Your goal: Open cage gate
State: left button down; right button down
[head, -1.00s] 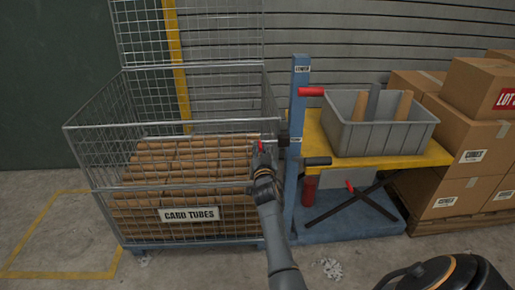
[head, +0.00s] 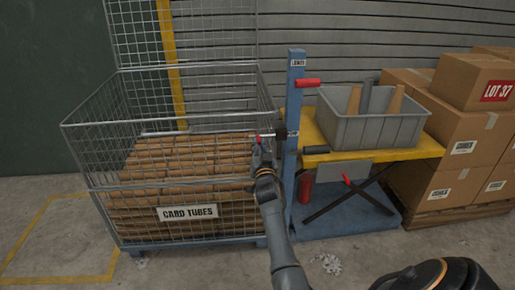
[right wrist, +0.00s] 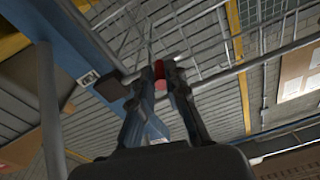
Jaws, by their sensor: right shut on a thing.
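The wire mesh cage (head: 92,120) stands at left, full of card tubes (head: 185,165). Its front mesh side is upright, with a "CARD TUBES" sign (head: 188,212) low on it. A metal latch rod (head: 270,135) with a red end sits at the cage's right front edge, beside the blue post (head: 293,120). My right gripper (head: 258,143) is at this red end. In the right wrist view its fingers (right wrist: 165,80) are closed around a red knob (right wrist: 159,70); the fingers partly hide it. My left gripper is not in view.
The post carries a red handle (head: 307,83). Right of it, a grey bin (head: 370,130) stands on a yellow-topped table (head: 318,140). Cardboard boxes (head: 462,135) are stacked on a pallet at far right. Bare floor lies left of the cage, with a yellow line (head: 35,230).

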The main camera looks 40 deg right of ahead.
jog(key=shift+a+f, duration=0.1)
jog(key=shift+f, duration=0.05)
dwell(0.8)
jog(key=c, duration=1.3)
grip_release()
jog(key=shift+c, duration=0.2)
jog(key=r+v, duration=0.1)
jog(key=v, duration=1.1)
jog(key=shift+f, duration=0.4)
jog(key=shift+c, duration=0.3)
